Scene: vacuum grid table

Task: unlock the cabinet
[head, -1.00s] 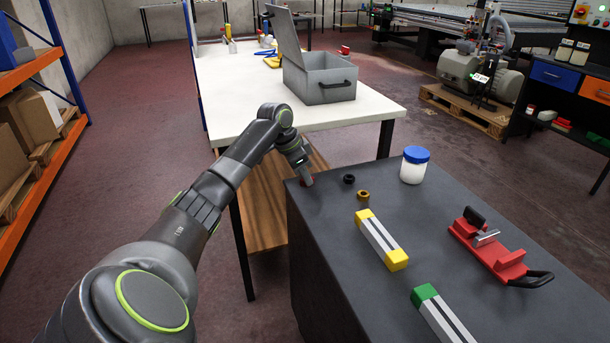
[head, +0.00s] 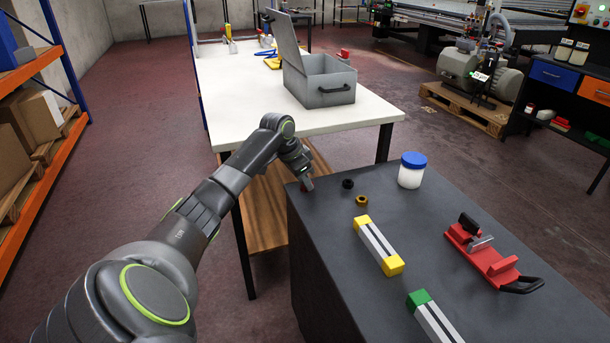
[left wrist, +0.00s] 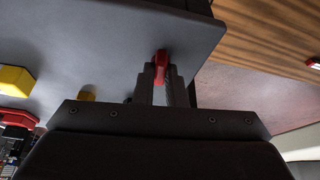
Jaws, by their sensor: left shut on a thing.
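The dark grey cabinet (head: 350,240) stands in front of me; its top and part of its side show in the head view. No lock is clearly visible. My left gripper (head: 306,184) is at the far left corner of the cabinet top, pointing down. In the left wrist view, the left gripper (left wrist: 163,80) is shut on a small red piece (left wrist: 161,62), which shows between the fingertips. I cannot tell whether the red piece touches the cabinet. My right gripper is not in view.
On the cabinet top are a black ring (head: 347,184), a brass ring (head: 361,201), a blue-lidded jar (head: 412,170), a yellow-ended bar (head: 378,245), a green-ended bar (head: 435,318) and a red clamp-like tool (head: 490,258). A white table (head: 240,95) behind carries an open grey box (head: 320,82).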

